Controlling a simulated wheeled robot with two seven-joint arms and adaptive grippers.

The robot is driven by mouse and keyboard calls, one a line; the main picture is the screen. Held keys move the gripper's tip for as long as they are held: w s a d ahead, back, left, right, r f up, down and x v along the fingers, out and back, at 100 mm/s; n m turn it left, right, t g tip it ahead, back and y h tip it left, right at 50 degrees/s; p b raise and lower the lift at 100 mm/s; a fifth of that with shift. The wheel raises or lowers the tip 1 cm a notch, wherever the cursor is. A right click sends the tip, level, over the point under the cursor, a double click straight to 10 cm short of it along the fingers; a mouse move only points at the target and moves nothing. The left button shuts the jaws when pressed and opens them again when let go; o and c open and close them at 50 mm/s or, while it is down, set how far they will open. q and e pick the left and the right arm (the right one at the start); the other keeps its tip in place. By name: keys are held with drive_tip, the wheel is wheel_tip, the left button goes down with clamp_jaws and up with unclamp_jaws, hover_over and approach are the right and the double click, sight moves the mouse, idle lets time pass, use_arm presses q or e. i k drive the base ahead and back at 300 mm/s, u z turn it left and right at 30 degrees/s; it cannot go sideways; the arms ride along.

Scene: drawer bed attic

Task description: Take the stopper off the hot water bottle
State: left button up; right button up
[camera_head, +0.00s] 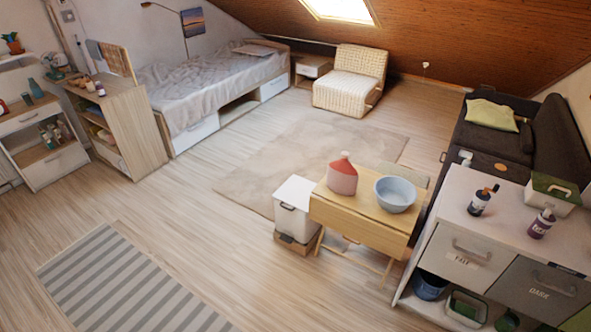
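A red and pink bottle (343,178) with a broad body and a narrow top stands upright on the small wooden folding table (340,214). It may be the hot water bottle, but it is too small in the view to be sure. A small stopper or cap (345,154) seems to sit at its top. A pale blue basin (395,194) stands just right of it on the same table. Neither of my grippers shows in the head view.
A white lidded bin (294,208) stands left of the table. A white cabinet (482,226) with bottles on top is at the right, before a dark sofa (493,141). Open floor (215,215) and a striped rug (125,285) lie to the left.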

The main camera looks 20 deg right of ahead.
sight(342, 179)
drive_tip(key=u, duration=0.25)
drive_tip(key=i, duration=1.6)
drive_tip(key=z, duration=1.35)
drive_tip(key=i, duration=0.65)
drive_tip(key=z, duration=0.65)
